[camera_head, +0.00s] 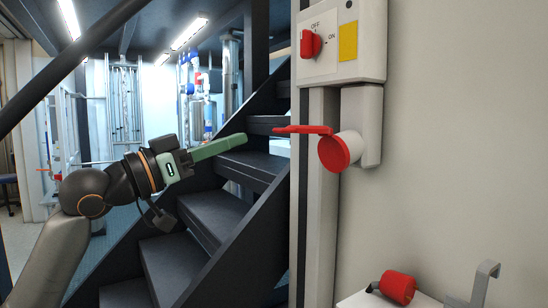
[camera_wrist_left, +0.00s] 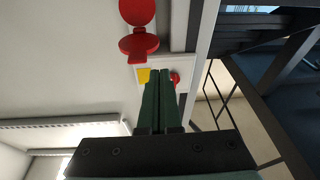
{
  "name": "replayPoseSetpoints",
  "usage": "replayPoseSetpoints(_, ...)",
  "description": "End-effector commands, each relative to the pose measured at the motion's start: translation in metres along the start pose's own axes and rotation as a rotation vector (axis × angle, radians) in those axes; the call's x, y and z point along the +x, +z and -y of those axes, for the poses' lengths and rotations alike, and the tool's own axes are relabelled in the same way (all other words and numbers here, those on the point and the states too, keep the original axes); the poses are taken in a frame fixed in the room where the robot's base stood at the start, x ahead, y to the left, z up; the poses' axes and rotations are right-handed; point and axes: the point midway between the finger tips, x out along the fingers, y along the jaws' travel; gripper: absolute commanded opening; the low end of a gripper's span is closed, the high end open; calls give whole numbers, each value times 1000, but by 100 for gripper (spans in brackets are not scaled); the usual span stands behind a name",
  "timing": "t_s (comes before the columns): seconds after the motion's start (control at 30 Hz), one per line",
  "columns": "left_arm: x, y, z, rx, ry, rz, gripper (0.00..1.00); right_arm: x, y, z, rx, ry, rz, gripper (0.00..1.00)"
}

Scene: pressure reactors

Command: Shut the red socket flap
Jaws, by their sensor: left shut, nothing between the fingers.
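The red socket flap (camera_head: 302,129) stands open, sticking out level to the left from the top of the red round socket (camera_head: 340,151) on the wall. In the left wrist view, the flap (camera_wrist_left: 139,45) and the socket (camera_wrist_left: 137,10) show at the top, with the picture turned about upside down. My left gripper (camera_head: 243,139) is left of the flap, slightly lower in the picture, with a visible gap between them. Its green fingers (camera_wrist_left: 160,72) are shut and empty. My right gripper is not in view.
A switch box with a red knob (camera_head: 310,44) and a yellow label (camera_head: 348,41) is above the socket. Dark stairs (camera_head: 208,215) rise behind my left arm. A red cylinder (camera_head: 398,287) and a grey bracket (camera_head: 485,285) are at the lower right. The wall right of the socket is bare.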

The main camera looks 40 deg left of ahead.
Motion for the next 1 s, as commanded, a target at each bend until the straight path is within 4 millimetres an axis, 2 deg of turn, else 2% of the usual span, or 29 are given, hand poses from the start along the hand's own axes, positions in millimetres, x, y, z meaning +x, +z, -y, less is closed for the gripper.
replayPoseSetpoints(0.03, -12, -15, -12, 22, 20, -26, 0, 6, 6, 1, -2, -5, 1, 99)
replayPoseSetpoints(0.1, -23, -32, -24, 35, 41, -47, 0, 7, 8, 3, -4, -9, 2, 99)
replayPoseSetpoints(0.27, -28, -48, -36, 42, 60, -60, 0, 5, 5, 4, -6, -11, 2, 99)
replayPoseSetpoints(0.37, -20, -50, -36, 41, 59, -58, 0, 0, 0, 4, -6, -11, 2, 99)
replayPoseSetpoints(0.7, 27, -56, -38, 38, 59, -60, 0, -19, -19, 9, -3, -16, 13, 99)
replayPoseSetpoints(1.0, 62, -57, -40, 36, 60, -62, 0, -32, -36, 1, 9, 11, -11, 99)
